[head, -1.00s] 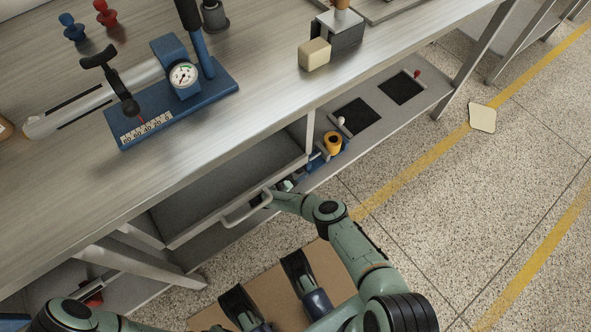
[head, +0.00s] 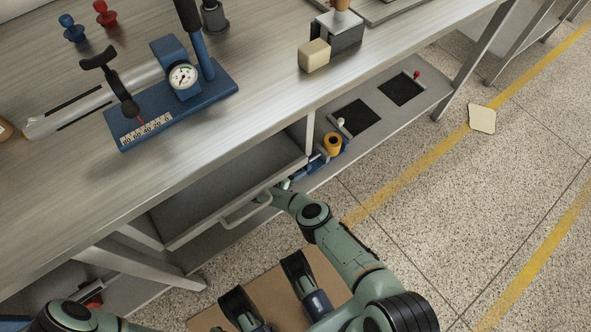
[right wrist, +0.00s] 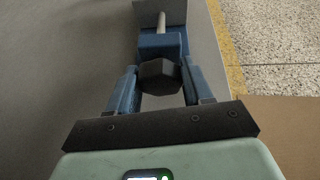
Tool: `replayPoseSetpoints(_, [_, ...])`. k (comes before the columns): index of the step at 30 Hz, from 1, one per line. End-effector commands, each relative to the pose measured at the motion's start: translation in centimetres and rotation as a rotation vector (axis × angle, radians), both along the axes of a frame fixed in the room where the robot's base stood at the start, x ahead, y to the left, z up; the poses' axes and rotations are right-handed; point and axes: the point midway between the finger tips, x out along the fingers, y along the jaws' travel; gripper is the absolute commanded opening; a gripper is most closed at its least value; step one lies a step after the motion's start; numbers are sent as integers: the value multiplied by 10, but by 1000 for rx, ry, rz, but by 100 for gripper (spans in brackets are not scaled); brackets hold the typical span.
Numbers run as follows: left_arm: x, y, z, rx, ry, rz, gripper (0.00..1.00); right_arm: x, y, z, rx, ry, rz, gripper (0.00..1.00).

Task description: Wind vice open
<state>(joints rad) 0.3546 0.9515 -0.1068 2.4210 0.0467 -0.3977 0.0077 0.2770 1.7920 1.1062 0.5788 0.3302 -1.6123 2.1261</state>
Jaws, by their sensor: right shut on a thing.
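The vice (right wrist: 160,46) shows in the right wrist view as a blue block with a grey screw rod behind it and a black faceted knob (right wrist: 160,77) facing me. My right gripper (right wrist: 160,80) is shut on the knob, with a blue finger on each side. In the head view, blue parts of the vice (head: 317,163) show on the lower shelf under the bench, partly hidden by my right wrist. How far the jaws stand apart cannot be told.
A grey drawer with a pale handle (head: 246,208) is close to my right wrist. The bench top (head: 250,110) overhangs the shelf and carries a blue gauge tool (head: 170,105). The floor to the right is mostly clear.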

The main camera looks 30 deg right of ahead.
Motion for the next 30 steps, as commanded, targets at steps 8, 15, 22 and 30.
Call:
replayPoseSetpoints(8, [0,0,0,0,0,0,43,0,1,-1,2,37,2,20])
replayPoseSetpoints(15, [0,0,0,0,0,0,43,0,1,-1,2,36,1,76])
replayPoseSetpoints(22, [0,0,0,0,0,0,43,0,1,0,0,34,1,76])
replayPoseSetpoints(30, [0,0,0,0,0,0,43,1,-1,1,0,34,1,76])
